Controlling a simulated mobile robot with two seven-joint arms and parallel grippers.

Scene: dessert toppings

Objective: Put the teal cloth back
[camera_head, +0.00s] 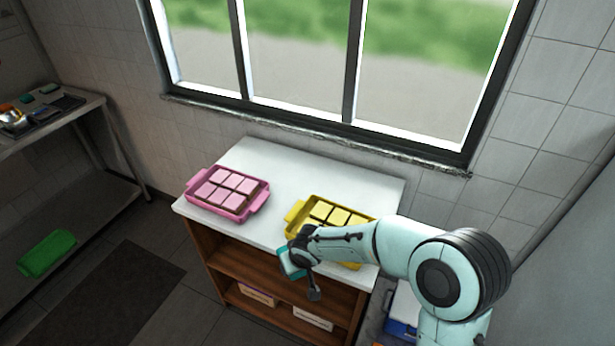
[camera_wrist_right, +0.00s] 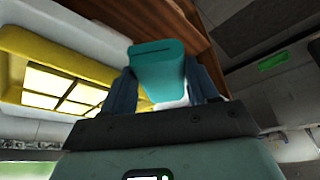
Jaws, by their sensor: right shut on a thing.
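The teal cloth (camera_head: 290,263) is held by my right gripper (camera_head: 297,258), in front of the white-topped cabinet's front edge. In the right wrist view the teal cloth (camera_wrist_right: 158,70) sits between the two fingers of my right gripper (camera_wrist_right: 165,88), which is shut on it. Part of the cloth is hidden by the gripper in the head view. My left gripper is not in view.
The cabinet top (camera_head: 290,170) bears a pink tray (camera_head: 252,212) and a yellow tray (camera_head: 294,212), each with square pieces. A metal shelf (camera_head: 75,115) stands at left with dark trays on top and a green tray (camera_head: 47,254) below. A blue-and-white box (camera_head: 402,322) is at lower right.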

